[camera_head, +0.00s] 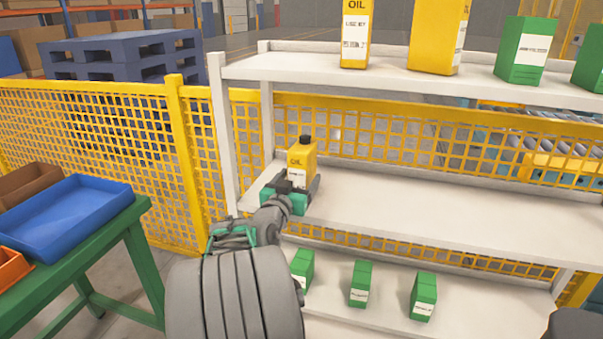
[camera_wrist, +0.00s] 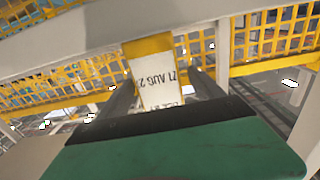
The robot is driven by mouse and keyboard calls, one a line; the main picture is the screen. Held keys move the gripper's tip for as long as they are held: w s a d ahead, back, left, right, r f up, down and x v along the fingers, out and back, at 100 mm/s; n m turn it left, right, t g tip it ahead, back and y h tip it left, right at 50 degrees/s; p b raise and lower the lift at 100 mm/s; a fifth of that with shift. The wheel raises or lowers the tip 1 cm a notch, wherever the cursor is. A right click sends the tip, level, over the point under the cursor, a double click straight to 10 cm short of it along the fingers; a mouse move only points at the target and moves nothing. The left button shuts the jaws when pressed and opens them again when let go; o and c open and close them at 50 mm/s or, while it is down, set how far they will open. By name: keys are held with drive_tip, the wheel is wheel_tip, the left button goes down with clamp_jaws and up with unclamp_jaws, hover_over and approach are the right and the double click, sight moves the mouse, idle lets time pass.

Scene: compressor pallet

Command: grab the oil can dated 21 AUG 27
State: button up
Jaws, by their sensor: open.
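A yellow oil can (camera_head: 302,157) with a black cap stands upright on the left end of the middle shelf. In the wrist view its label (camera_wrist: 154,78) appears upside down and reads "21 AUG 2", with the last part cut off or unclear. My gripper (camera_head: 296,188) is open at the front of this can, and its two fingers (camera_wrist: 158,92) show on either side of the can's label. I cannot tell whether the fingers touch the can. My gripper hides the can's lower part in the head view.
The top shelf holds another yellow oil can (camera_head: 355,35), a larger yellow container (camera_head: 437,38) and green boxes (camera_head: 525,50). Several green boxes (camera_head: 423,297) stand on the bottom shelf. The middle shelf (camera_head: 430,215) is clear to the right. A green table (camera_head: 125,222) with trays stands left.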

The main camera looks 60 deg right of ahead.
drive_tip(key=d, duration=0.3)
drive_tip(key=shift+w+d+f, duration=0.1)
drive_tip(key=shift+w+d, duration=0.05)
drive_tip(key=shift+w, duration=0.05)
clamp_jaws()
idle(0.6)
drive_tip(key=shift+r, duration=0.2)
